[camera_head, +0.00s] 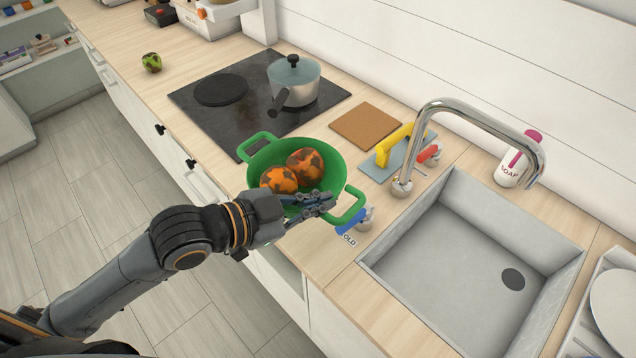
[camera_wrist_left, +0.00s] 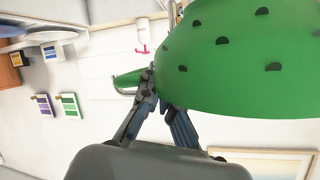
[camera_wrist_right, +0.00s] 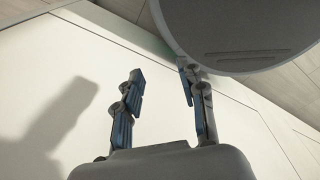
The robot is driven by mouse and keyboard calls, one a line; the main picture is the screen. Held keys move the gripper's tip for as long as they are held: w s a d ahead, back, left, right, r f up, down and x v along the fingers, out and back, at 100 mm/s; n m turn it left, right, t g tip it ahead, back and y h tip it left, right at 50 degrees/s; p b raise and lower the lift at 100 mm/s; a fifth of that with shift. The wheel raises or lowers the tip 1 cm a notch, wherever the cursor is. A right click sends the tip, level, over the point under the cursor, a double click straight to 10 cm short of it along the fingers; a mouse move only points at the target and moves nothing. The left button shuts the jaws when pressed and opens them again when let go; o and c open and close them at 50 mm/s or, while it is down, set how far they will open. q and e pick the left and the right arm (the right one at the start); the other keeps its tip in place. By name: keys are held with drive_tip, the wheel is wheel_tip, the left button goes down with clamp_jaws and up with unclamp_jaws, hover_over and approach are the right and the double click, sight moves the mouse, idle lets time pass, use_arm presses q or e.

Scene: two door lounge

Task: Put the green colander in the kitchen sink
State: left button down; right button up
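The green colander (camera_head: 338,165) has two loop handles and holds two orange, dark-patched round fruits (camera_head: 305,165). It is left of the sink, by the counter's front edge, and looks raised above the counter. My left gripper (camera_head: 322,200) is shut on its near right side, where a handle meets the rim. The left wrist view shows the colander's holed underside (camera_wrist_left: 250,60) beside the fingers (camera_wrist_left: 157,95). The kitchen sink (camera_head: 450,260) is grey and empty, with a dark drain. My right gripper (camera_wrist_right: 160,95) is open and empty, outside the head view.
A chrome faucet (camera_head: 470,113) arches over the sink's far left side. A soap bottle (camera_head: 516,162) stands behind the sink, and a rack with a plate (camera_head: 615,305) is at its right. A pot (camera_head: 297,82) sits on the cooktop (camera_head: 215,120). Yellow and red items (camera_head: 395,146) lie near the faucet.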

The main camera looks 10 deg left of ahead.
sight(266, 177)
use_arm(q)
drive_tip(key=shift+s+d+r, duration=0.1)
drive_tip(key=shift+s+r, duration=0.2)
drive_tip(key=shift+s, duration=0.05)
drive_tip(key=shift+w+a+f+y, duration=0.15)
drive_tip(key=shift+w+a+y, duration=0.05)
drive_tip(key=shift+w+y, duration=0.15)
drive_tip(key=w+a+n+t+y, duration=0.1)
drive_tip(key=a+n+y, duration=0.1)
drive_tip(key=w+a+f+n+t+y, duration=0.1)
drive_tip(key=w+a+n+t, duration=0.1)
drive_tip(key=shift+w+y+b, duration=0.15)
drive_tip(key=shift+y+b, duration=0.2)
drive_tip(key=a+n+y, duration=0.2)
drive_tip(key=a+y, duration=0.1)
drive_tip(key=w+a+n+t+y, duration=0.1)
drive_tip(key=a+n, duration=0.1)
drive_tip(key=shift+w+a+f, duration=0.1)
drive_tip(key=shift+f, duration=0.2)
drive_tip(key=shift+a+n+y, duration=0.5)
drive_tip(key=shift+a+y, duration=0.2)
